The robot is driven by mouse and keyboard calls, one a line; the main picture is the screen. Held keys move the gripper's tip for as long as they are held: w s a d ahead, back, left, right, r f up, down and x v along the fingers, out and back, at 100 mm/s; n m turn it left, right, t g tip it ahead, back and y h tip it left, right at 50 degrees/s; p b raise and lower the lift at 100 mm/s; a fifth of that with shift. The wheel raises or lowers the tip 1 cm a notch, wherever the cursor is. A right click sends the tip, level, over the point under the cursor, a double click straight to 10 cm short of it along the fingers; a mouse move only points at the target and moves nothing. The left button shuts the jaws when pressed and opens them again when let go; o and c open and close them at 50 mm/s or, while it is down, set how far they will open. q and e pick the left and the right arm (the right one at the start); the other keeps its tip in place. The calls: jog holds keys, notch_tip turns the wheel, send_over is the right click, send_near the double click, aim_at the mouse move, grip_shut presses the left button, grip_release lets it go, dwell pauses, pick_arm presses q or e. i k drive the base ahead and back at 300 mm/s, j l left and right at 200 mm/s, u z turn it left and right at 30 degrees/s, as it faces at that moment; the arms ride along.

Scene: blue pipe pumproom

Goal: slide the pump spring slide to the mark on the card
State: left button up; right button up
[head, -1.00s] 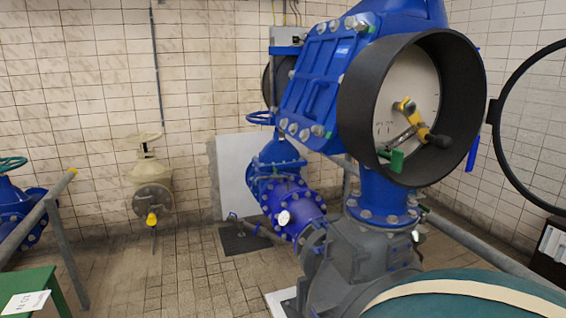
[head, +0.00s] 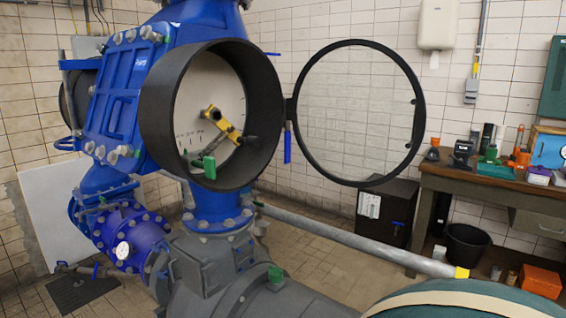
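A round black housing (head: 262,110) stands open on top of the blue pump pipework, left of centre. Inside it is a pale dial face (head: 208,85) with small marks along its lower left. A yellow lever (head: 222,124) with a dark end lies across the dial. A green block (head: 209,167) sits at the lower front of the housing on a grey bar. It may be the spring slide, but I cannot tell for sure. The card and its mark cannot be made out in this view. Neither of my grippers is in view.
The housing's round glass door (head: 418,125) hangs open to the right. A grey rail (head: 350,240) crosses low in front. A workbench (head: 480,185) with several tools, a black bucket (head: 465,246) and a black box (head: 400,200) stand at the right. Floor between is clear.

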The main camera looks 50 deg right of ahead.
aim_at(190, 162)
jog(key=z, duration=1.2)
